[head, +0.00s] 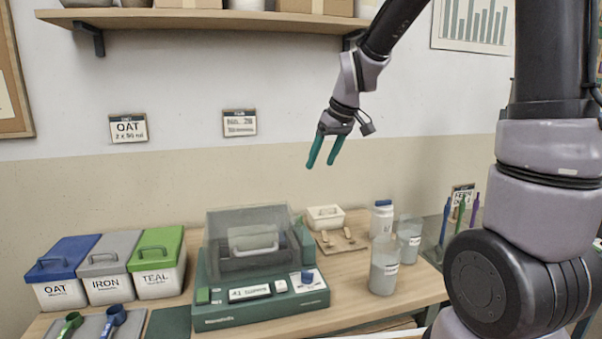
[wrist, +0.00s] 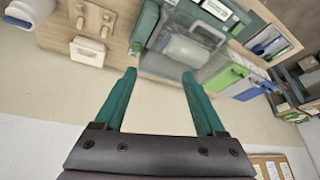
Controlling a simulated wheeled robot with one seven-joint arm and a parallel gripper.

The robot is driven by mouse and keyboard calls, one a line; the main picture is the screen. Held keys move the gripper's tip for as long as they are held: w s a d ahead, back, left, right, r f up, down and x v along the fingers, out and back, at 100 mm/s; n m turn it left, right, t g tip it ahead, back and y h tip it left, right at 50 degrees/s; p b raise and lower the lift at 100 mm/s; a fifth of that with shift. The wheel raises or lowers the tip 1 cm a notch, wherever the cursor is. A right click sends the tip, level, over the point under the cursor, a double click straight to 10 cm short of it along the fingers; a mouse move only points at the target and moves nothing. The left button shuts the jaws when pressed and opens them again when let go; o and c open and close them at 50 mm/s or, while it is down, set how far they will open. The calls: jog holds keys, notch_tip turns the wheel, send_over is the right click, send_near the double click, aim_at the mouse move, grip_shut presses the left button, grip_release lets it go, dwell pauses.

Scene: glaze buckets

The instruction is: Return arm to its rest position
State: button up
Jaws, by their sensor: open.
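My gripper (head: 325,150) hangs in the air in front of the wall, above the back of the workbench, with its fingers pointing down. Its two teal fingers are apart and nothing is between them. In the wrist view my gripper (wrist: 160,85) is also open and empty, with the bench and wall beyond it. My arm reaches up from the right side of the head view and bends down to the gripper.
A green machine (head: 262,302) with a clear cover stands mid-bench. OAT (head: 62,292), IRON (head: 108,288) and TEAL (head: 158,280) buckets stand left. Jars (head: 384,272) stand right. A wooden shelf (head: 200,20) runs above. The air around my gripper is clear.

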jog(key=s+d+r+m+t, duration=0.1)
jog(key=s+d+r+m, duration=0.2)
jog(key=s, duration=0.3)
jog(key=s+d+r+m+t, duration=0.1)
jog(key=s+d+r+m, duration=0.3)
jog(key=s, duration=0.3)
jog(key=s+d+r+m+t+h, duration=0.1)
jog(key=s+d+r+m, duration=0.2)
jog(key=s+d, duration=0.2)
jog(key=shift+s+d+r+m, duration=0.2)
jog(key=shift+s+d+m, duration=0.1)
jog(key=shift+s, duration=0.35)
